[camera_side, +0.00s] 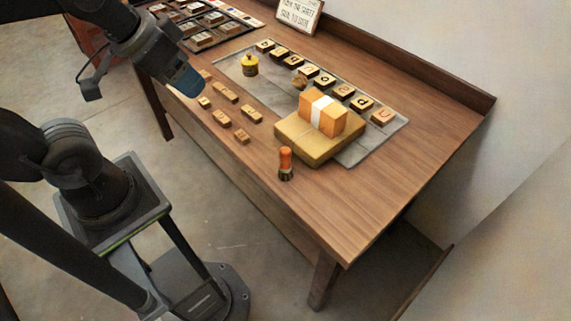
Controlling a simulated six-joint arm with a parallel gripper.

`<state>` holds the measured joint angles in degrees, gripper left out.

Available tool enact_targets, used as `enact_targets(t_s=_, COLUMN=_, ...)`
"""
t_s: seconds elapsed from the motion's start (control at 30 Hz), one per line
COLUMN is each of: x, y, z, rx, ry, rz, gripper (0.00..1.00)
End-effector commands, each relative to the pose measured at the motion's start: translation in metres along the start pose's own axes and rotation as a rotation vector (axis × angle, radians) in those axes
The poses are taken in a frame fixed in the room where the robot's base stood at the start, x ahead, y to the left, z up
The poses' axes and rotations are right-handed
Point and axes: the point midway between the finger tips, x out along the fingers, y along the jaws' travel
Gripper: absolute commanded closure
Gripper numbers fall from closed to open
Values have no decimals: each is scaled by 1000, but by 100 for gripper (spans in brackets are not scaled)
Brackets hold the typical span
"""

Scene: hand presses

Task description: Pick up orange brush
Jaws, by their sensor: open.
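The orange brush (286,163) stands upright on the wooden table, close to its front edge. It has an orange handle on top and a dark lower part. My gripper (187,84) is above the table's left part, up and left of the brush and well apart from it. It holds nothing that I can see. Its fingertips are small and partly dark in this view, so their gap is hard to make out.
A yellow box (290,140) with an orange, white-banded block (322,111) on it sits just behind the brush. Several letter blocks lie on a grey mat (358,153) and the table (350,215). A yellow pot (250,66) stands further back. The table's front right is clear.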

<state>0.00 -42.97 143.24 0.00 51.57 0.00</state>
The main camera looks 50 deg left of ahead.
Motion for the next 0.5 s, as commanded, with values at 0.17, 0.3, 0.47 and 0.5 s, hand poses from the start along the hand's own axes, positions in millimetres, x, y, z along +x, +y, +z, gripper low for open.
enact_targets(t_s=0.17, x=0, y=0, z=0, rx=0, ry=0, rz=0, gripper=43)
enact_targets(t_s=0.3, x=0, y=0, z=-1, rx=-5, ry=-3, rz=0, gripper=43)
enact_targets(t_s=0.47, x=11, y=6, z=-14, rx=-83, ry=-53, rz=-1, gripper=43)
enact_targets(t_s=0.5, x=16, y=9, z=-19, rx=-122, ry=-76, rz=-4, gripper=43)
